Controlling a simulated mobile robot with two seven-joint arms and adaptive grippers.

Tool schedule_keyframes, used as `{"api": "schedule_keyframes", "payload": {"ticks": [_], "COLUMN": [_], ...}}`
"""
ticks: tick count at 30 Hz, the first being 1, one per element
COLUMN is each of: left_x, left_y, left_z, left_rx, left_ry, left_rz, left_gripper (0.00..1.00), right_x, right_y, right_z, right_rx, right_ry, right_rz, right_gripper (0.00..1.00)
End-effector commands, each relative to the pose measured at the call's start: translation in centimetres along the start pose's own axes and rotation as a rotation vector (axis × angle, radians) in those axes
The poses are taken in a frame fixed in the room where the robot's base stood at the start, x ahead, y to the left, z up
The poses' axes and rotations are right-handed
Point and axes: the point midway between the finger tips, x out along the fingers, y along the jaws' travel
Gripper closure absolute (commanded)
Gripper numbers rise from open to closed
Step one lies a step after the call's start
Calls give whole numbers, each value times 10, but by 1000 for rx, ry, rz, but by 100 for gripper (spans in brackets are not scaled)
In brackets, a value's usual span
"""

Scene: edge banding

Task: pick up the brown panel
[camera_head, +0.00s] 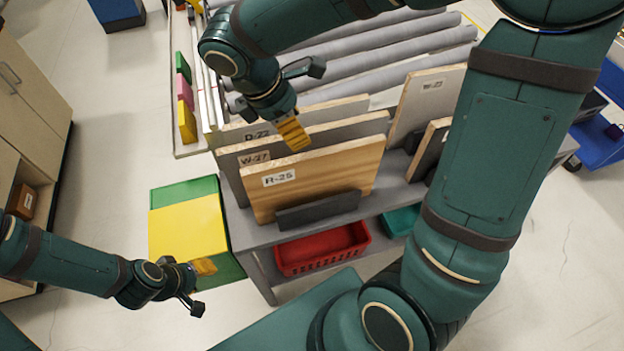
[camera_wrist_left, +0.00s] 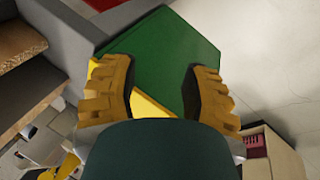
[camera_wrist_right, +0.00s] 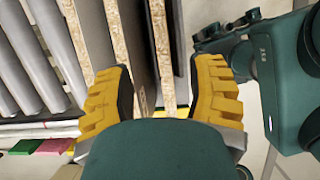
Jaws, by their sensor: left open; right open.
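The brown wood-grain panel labelled R-25 (camera_head: 325,175) stands upright on edge at the front of the rack, behind a dark low stop. My right gripper (camera_head: 293,135) is open and empty at the top edges of the panels, close to R-25's upper edge. In the right wrist view, a panel's thin edge (camera_wrist_right: 167,60) lies between the fingers of the gripper (camera_wrist_right: 160,95); I cannot tell whether the fingertips reach below it. My left gripper (camera_head: 204,266) is open and empty above the green and yellow box (camera_head: 190,220), which also shows in the left wrist view (camera_wrist_left: 180,50).
Panels W-27 (camera_head: 232,165) and D-22 (camera_head: 228,137) stand close behind R-25. Panel W-22 (camera_head: 432,95) stands to the right. Grey rolls (camera_head: 390,55) lie behind. A red basket (camera_head: 322,250) sits on the lower shelf. A cabinet (camera_head: 32,100) stands left.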

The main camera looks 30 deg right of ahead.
Motion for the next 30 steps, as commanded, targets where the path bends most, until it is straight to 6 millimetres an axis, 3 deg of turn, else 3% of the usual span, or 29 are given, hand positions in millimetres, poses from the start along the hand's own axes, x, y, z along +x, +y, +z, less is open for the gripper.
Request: {"api": "schedule_keyframes", "payload": {"ticks": [9, 20, 30], "left_x": [12, 16, 26], "left_y": [-5, -6, -10], "left_z": [6, 8, 13], "left_rx": [3, 5, 8], "left_ry": [-12, -16, -26], "left_rz": [1, 2, 3], "left_gripper": [53, 53, 53], "right_x": [61, 85, 128], "right_y": [-1, -1, -2], "right_z": [-1, -1, 0], "right_rx": [1, 1, 1], "right_ry": [1, 2, 2], "right_rz": [-5, -3, -4], "right_gripper": [45, 45, 45]}}
